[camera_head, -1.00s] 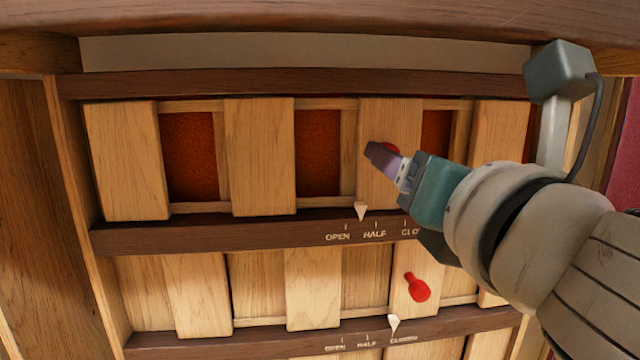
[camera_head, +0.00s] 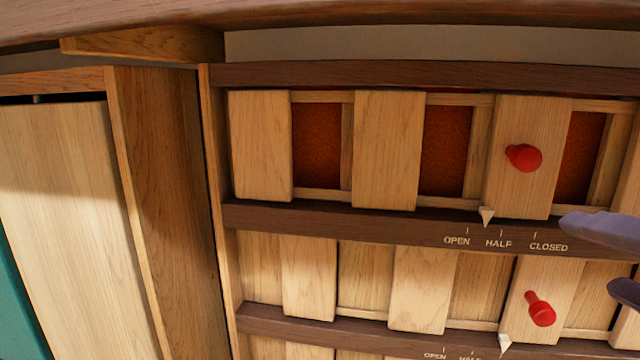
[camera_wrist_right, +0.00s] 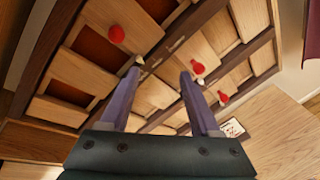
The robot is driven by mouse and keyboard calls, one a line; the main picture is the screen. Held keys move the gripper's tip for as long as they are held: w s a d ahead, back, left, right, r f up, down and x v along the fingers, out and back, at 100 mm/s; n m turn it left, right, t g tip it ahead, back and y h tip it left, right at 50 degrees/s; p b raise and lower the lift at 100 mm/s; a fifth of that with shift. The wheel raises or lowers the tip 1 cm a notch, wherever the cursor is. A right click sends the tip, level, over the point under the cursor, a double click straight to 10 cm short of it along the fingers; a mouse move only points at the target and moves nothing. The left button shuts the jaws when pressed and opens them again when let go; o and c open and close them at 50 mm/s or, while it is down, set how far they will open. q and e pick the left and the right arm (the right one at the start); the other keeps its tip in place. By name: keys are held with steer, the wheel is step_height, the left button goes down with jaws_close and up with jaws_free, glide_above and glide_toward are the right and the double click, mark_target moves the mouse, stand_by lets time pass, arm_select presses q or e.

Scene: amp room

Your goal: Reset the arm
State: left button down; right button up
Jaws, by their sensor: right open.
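My right gripper (camera_head: 590,256) shows only by its two purple fingers at the right edge of the head view. In the right wrist view my right gripper (camera_wrist_right: 160,75) is also open, with nothing between the fingers. The upper red knob (camera_head: 524,157) on its wooden slat stands clear of the fingers. The lower red knob (camera_head: 540,310) is left of and below the fingertips, apart from them in the picture. My left gripper is not in view.
The upper white pointer (camera_head: 487,215) sits between OPEN and HALF, with red gaps showing between slats. The lower white pointer (camera_head: 505,343) is right of HALF, and that row shows no red. A wooden side post (camera_head: 165,200) stands left of the panels.

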steer(key=s+a+f+m+g+y+p, duration=0.1)
steer(key=s+f+m+g+y+p, duration=0.1)
steer(key=s+f+m+g, duration=0.3)
steer(key=s+a+f+m+g+y+p, duration=0.2)
steer(key=s+f+m+g, duration=0.3)
steer(key=s+m, duration=0.5)
steer(key=m+p, duration=0.1)
steer(key=m, duration=0.5)
steer(key=shift+s+p, duration=0.35)
steer(key=shift+p, duration=0.05)
steer(key=c, duration=0.6)
jaws_close()
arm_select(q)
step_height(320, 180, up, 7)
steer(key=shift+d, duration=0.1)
